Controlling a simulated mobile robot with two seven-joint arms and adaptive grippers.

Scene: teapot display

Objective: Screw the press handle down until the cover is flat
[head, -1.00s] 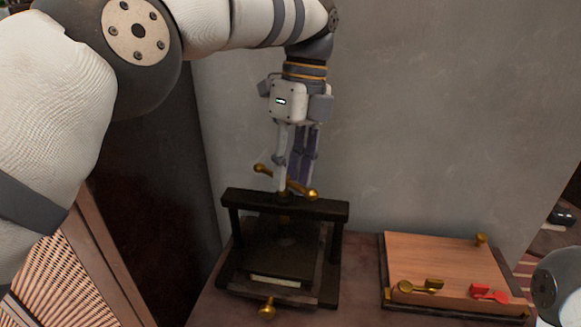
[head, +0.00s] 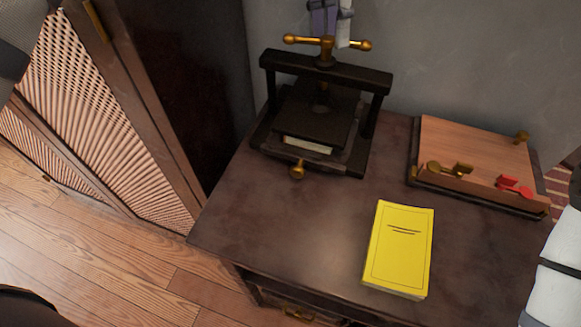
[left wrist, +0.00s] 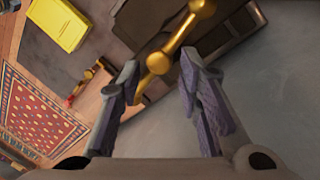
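The dark press (head: 378,85) stands at the back of the table. Its brass handle (head: 327,43) is a bar with ball ends above the crossbeam, running nearly left to right. The dark pressing plate (head: 313,112) is below, with a pale edge (head: 307,145) showing under its front. My left gripper (head: 335,18) is partly cut off by the top edge, just above and behind the handle. In the left wrist view the left gripper's fingers (left wrist: 160,72) are apart, with a brass handle arm (left wrist: 176,46) reaching between their tips; contact is unclear. My right gripper is out of view.
A yellow book (head: 400,250) lies on the table (head: 275,225) front right of the press. A wooden board (head: 478,155) with brass and red pieces lies at the right. A lattice-panel cabinet (head: 105,110) stands at the left. The table in front of the press is clear.

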